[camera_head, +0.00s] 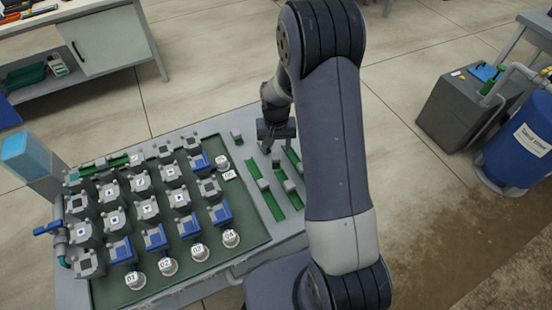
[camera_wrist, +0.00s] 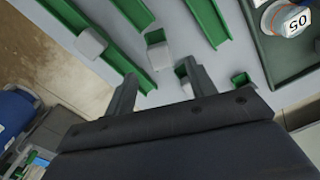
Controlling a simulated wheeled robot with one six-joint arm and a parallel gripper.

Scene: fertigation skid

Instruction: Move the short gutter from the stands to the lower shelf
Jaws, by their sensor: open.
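Several green gutter pieces with grey blocks lie on the right part of the grey skid top, among them one green gutter (camera_head: 272,205) on the left of this group. I cannot tell which piece is the short gutter. In the wrist view, green strips (camera_wrist: 208,22) run past my fingers, and small green pieces sit at grey blocks (camera_wrist: 158,54) close to the fingertips. My gripper (camera_head: 276,143) is over the far right part of the skid top. In the wrist view my gripper (camera_wrist: 163,82) is open, its fingers apart with nothing clearly held. No lower shelf of the skid is clearly visible.
Rows of grey and blue valve units stand on a green tray (camera_head: 255,240) at left. A bench (camera_head: 110,42) with a shelf is at the upper left. A blue barrel (camera_head: 518,140) and a grey tank (camera_head: 465,105) stand at right. Floor between is clear.

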